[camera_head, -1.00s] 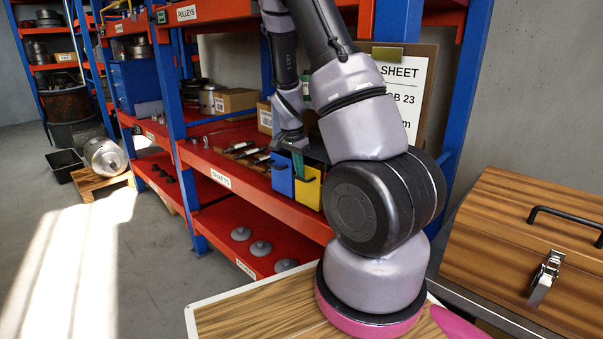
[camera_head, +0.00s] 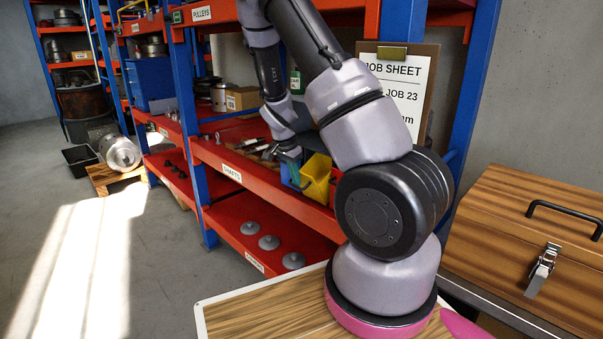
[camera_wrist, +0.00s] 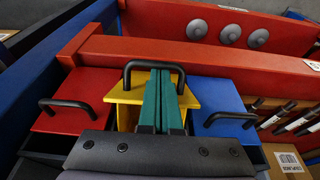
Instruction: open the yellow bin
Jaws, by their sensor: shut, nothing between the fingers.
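The yellow bin (camera_head: 317,178) stands on the red middle shelf, beside a blue bin (camera_head: 290,176). Its front leans out toward the shelf edge. In the wrist view the yellow bin (camera_wrist: 190,92) lies between a red bin (camera_wrist: 73,100) and the blue bin (camera_wrist: 218,95), and juts farther out than both. Its black handle (camera_wrist: 140,66) arches at the fingertips. My gripper (camera_wrist: 163,75) has its teal fingers shut together, with nothing between them, over the yellow bin and at the handle. Whether they touch it is unclear. My gripper (camera_head: 293,172) is partly hidden in the head view.
The shelf's red front lip (camera_wrist: 200,52) runs just beyond the bins. Long parts (camera_wrist: 290,118) lie beside the blue bin. Blue uprights (camera_head: 467,110) flank the shelf. A wooden toolbox (camera_head: 530,235) stands at right. Grey discs (camera_head: 269,242) sit on the lower shelf.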

